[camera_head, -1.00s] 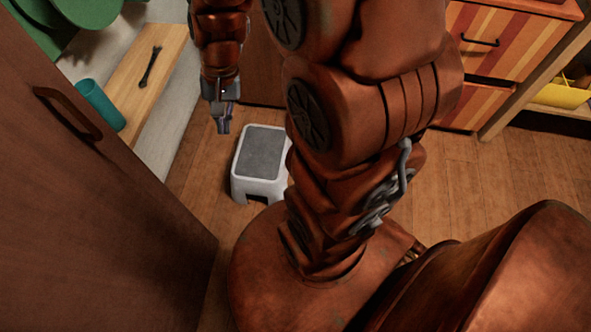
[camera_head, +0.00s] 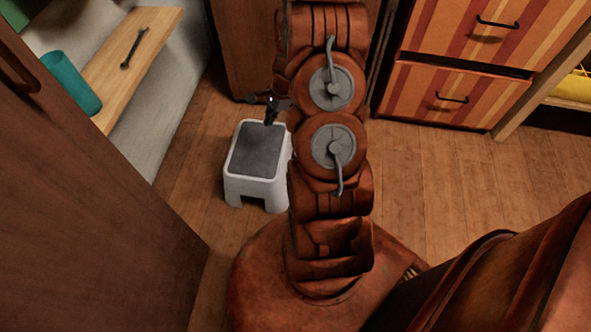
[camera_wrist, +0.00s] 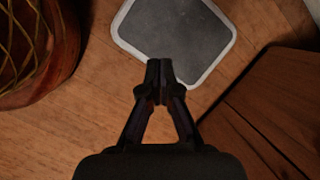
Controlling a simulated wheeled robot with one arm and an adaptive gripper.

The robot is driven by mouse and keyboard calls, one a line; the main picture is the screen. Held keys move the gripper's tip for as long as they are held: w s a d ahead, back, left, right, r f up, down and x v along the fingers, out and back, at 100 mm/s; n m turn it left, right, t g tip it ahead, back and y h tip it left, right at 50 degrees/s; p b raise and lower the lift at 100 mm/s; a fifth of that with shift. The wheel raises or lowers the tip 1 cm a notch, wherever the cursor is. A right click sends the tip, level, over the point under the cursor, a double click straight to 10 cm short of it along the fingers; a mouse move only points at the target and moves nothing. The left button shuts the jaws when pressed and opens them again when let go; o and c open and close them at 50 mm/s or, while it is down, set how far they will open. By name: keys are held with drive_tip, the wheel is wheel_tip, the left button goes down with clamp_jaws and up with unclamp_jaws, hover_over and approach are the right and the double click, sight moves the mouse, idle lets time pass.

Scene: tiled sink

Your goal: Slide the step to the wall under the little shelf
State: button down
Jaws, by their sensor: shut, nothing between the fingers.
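The step (camera_head: 257,150) is a low white stool with a grey top, standing upright on the wooden floor. Its top also shows in the wrist view (camera_wrist: 178,28). The little shelf (camera_head: 128,75) is a pale wooden board at the upper left, fixed to the light grey wall (camera_head: 176,130). My gripper (camera_head: 269,122) is at the far right edge of the step in the head view. In the wrist view its closed fingertips (camera_wrist: 160,72) overlap the step's rim. It is shut and empty. I cannot tell whether it touches the step. My arm hides part of the step's right side.
A teal cup (camera_head: 71,82) and a black utensil (camera_head: 133,48) are on the shelf. A brown door panel (camera_head: 100,215) fills the left. Striped drawers (camera_head: 462,70) stand at the back right. Bare floor lies between the step and the wall.

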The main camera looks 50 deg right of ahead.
drive_tip(key=s+d+f+m+h+b, duration=0.1)
drive_tip(key=s+d+f+m+b, duration=0.2)
drive_tip(key=f, duration=0.6)
drive_tip(key=s+d+f+m+b, duration=0.25)
drive_tip(key=d+f, duration=0.25)
drive_tip(key=f, duration=0.3)
drive_tip(key=s+d+f+m+h+b, duration=0.1)
drive_tip(key=s+d+f+m+b, duration=0.2)
drive_tip(key=f, duration=0.6)
drive_tip(key=w+a+f+b, duration=0.2)
drive_tip(key=w+f, duration=0.3)
drive_tip(key=f, duration=0.4)
drive_tip(key=shift+a+b, duration=0.2)
drive_tip(key=shift+b, duration=0.45)
drive_tip(key=shift+n, duration=0.25)
